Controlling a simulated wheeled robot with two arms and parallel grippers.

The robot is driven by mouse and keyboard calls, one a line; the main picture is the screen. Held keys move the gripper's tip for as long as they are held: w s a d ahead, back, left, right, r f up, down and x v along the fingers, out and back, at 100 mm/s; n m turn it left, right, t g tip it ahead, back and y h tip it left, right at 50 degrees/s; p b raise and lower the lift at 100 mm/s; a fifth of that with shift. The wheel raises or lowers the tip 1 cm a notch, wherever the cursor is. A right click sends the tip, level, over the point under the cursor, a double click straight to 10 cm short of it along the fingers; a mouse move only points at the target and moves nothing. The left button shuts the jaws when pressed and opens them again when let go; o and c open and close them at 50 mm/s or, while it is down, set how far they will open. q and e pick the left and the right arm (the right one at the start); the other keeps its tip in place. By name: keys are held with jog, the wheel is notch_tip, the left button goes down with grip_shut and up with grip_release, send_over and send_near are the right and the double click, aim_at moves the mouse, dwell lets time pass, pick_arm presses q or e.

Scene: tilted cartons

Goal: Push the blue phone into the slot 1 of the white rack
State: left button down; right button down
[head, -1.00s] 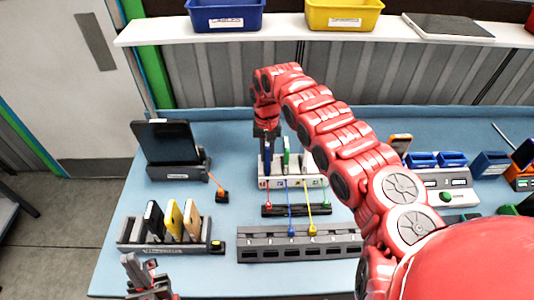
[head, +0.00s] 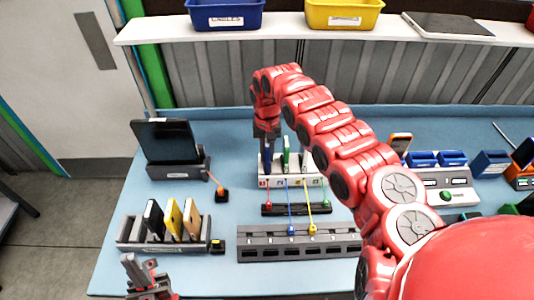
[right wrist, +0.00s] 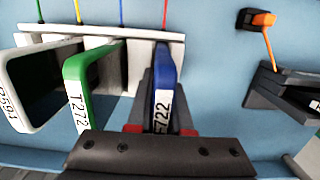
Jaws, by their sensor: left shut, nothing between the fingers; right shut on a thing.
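The white rack (head: 290,182) stands on the blue bench, with numbered labels along its front. The blue phone (head: 267,156) is upright at the rack's left end in the head view. It also shows in the right wrist view (right wrist: 165,75), with a white label on its edge. My right gripper (head: 267,136) is shut on the blue phone, from behind the rack. The phone's lower end is within the rack's end slot; how deep is hard to tell. My left gripper (head: 148,284) is shut and empty at the bench's lower left.
A green phone (right wrist: 85,90) and a white-framed phone (right wrist: 28,90) stand beside it in the rack. In front lie a black strip (head: 296,210) with coloured cables and a grey slotted block (head: 300,245). A dark tablet stand (head: 175,172) is to the left.

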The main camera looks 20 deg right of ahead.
jog(key=shift+f, duration=0.2)
jog(key=c, duration=0.7)
grip_release()
jog(key=shift+c, duration=0.2)
jog(key=o, duration=0.4)
jog(key=shift+r, duration=0.15)
